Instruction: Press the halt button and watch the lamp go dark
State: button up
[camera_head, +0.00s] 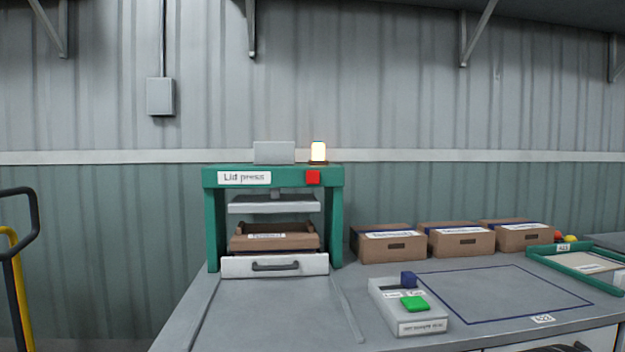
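The lid press (210,222) is a green frame at the back left of the bench, with a "Lid press" label on its top beam. A red square button (313,177) sits at the right end of that beam. The lamp (318,151) stands on top just above it and glows pale yellow. A grey control box (421,325) on the bench in front carries a green button (414,303) and a dark blue raised block (408,279); its small labels are too small to read. My gripper is not in view.
A brown box (274,243) sits under the press plate, behind a white handled front (292,266). Several cardboard boxes (391,246) line the back right. A green tray (565,262) lies at the far right. The blue-outlined area (500,291) is clear.

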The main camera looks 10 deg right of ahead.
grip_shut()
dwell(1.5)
